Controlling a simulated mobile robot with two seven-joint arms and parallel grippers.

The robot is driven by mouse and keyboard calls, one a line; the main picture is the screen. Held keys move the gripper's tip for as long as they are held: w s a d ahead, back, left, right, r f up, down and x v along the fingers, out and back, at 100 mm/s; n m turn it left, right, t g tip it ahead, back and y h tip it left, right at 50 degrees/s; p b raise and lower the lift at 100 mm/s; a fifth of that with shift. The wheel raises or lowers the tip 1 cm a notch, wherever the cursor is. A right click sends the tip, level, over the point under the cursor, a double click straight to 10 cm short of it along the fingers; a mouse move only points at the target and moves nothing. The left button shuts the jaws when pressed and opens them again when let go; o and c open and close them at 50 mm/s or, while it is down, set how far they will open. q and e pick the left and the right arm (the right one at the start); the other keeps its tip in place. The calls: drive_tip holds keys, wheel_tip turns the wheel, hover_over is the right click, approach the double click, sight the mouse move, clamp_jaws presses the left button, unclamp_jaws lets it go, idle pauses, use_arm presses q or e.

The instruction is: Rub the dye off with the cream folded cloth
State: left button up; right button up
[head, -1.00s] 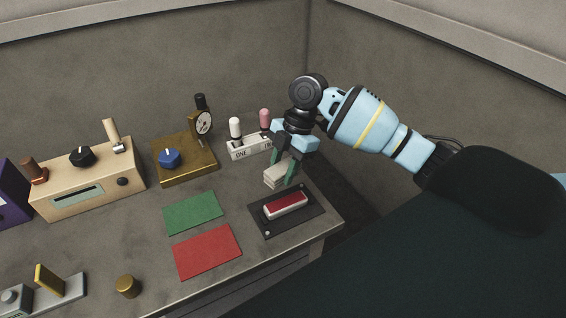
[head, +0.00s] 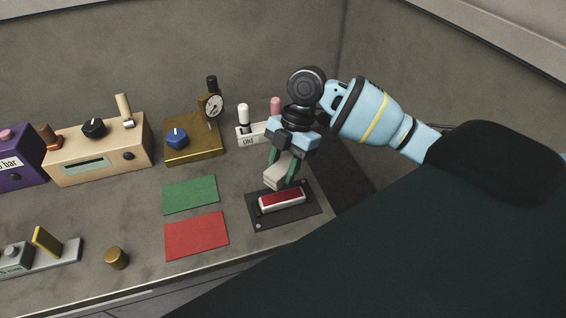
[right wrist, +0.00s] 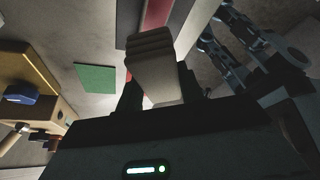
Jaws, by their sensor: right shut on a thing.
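The cream folded cloth (head: 277,176) is held between the fingers of my right gripper (head: 284,176), just behind the block with the red dye. It also shows between the fingers in the right wrist view (right wrist: 153,62). The red dye (head: 281,199) covers the top of a pale block (head: 283,208) fixed on a dark plate (head: 258,213). The cloth hangs close above the block's back edge; I cannot tell whether it touches. My left gripper is not in view.
A green mat (head: 190,194) and a red mat (head: 196,235) lie left of the plate. A brass knob (head: 116,258) stands near the front edge.

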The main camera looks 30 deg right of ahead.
sight(279, 200)
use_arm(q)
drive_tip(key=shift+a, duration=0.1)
use_arm(e)
drive_tip(key=shift+a, duration=0.1)
idle(0.3)
